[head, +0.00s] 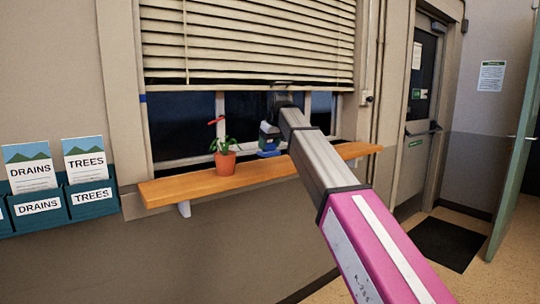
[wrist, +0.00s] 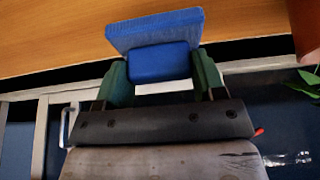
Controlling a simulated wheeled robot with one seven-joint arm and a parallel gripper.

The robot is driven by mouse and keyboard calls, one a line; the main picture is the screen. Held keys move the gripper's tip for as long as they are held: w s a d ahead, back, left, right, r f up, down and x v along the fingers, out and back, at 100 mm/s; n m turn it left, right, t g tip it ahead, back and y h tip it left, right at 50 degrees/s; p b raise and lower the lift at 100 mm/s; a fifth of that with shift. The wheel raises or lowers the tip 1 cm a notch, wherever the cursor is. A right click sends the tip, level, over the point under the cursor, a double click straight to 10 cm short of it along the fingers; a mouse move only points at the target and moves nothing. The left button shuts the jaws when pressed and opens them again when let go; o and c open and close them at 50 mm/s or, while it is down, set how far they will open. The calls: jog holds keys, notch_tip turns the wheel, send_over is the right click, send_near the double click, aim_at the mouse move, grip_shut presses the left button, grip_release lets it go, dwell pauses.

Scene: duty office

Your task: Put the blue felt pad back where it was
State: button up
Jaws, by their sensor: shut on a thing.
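The blue felt pad (wrist: 155,30) shows in the wrist view as a wide slab with a smaller blue block (wrist: 160,63) on its gripper side. My gripper (wrist: 163,75) is shut on that block, with one green finger at each side. In the head view the blue felt pad (head: 269,154) is a small blue patch below my gripper (head: 269,140), over the back part of the wooden shelf (head: 230,180). I cannot tell whether the pad touches the shelf. My arm hides part of the shelf to the right.
A potted plant (head: 225,164) stands on the shelf just left of my gripper, its pot apart from the pad. A window with lowered blinds (head: 245,40) is behind. Leaflet holders (head: 65,205) hang at left. The shelf's left end is clear.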

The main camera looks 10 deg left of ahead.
aim_at(271, 151)
jog(key=shift+w+f, duration=0.3)
jog(key=shift+w, duration=0.2)
jog(key=shift+f, duration=2)
jog(key=o, duration=1.1)
jog(key=shift+f, duration=0.1)
jog(key=v, duration=1.2)
